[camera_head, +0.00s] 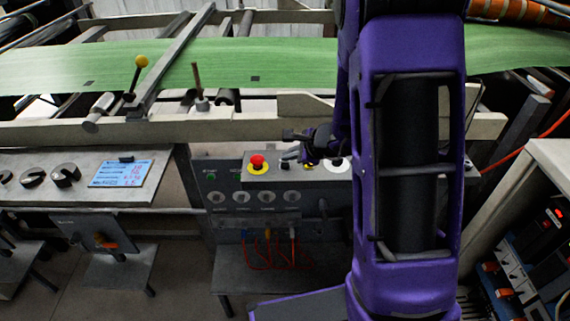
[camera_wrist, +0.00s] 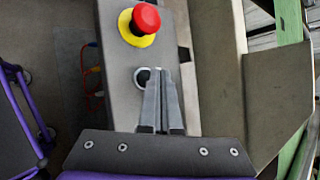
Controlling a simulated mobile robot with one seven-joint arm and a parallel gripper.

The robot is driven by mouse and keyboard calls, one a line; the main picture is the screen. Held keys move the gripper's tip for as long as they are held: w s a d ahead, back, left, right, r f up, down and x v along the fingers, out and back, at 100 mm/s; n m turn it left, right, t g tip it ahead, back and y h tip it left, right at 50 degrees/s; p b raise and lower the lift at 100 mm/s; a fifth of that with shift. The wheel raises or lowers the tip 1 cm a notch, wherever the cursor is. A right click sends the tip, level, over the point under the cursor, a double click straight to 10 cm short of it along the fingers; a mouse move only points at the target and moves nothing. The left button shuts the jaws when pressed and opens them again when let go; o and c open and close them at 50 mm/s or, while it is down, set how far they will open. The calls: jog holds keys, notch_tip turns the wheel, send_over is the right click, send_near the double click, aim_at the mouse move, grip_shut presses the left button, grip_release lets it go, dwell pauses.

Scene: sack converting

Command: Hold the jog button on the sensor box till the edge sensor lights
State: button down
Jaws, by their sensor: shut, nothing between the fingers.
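The grey sensor box (camera_head: 266,179) stands below the green web, and its top face also shows in the wrist view (camera_wrist: 118,72). A red mushroom button (camera_head: 257,161) on a yellow base sits at its left end; the wrist view shows it too (camera_wrist: 146,17). My gripper (camera_head: 289,157) is shut and empty over the box, right of the red button. In the wrist view its fingertips (camera_wrist: 159,72) are at a small dark button with a pale ring (camera_wrist: 142,77), likely the jog button, and partly cover it. I cannot tell if they touch. I cannot make out a lit edge sensor.
A beige rail (camera_head: 225,125) runs behind the box under the green web (camera_head: 300,62). A yellow-knobbed lever (camera_head: 141,62) stands at left. A sloped panel with knobs and a blue label (camera_head: 121,173) is left of the box. Red cables (camera_head: 268,256) hang below.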

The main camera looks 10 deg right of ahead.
aim_at(289, 166)
jog(key=shift+r, duration=0.1)
jog(key=shift+r+p, duration=1.75)
jog(key=shift+r, duration=0.7)
